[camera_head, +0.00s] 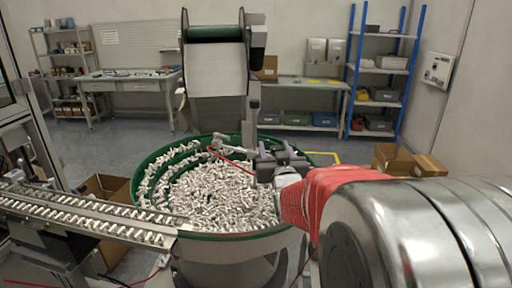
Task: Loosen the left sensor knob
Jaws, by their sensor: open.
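A small grey sensor bracket (219,143) stands at the far rim of the green bowl feeder (160,166), with a thin rod reaching right towards my gripper. The left sensor knob is too small to pick out for certain among these grey parts. My gripper (276,152) is right of the bracket, over the far right part of the bowl, with its dark fingers open. I see nothing held between them. The gripper body hides part of the rim behind it, and I cannot tell whether a finger touches the rod.
A metal conveyor track (90,212) with caps runs off left. A hopper elevator (216,80) rises behind the bowl. Cardboard boxes (393,158) stand on the floor at right.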

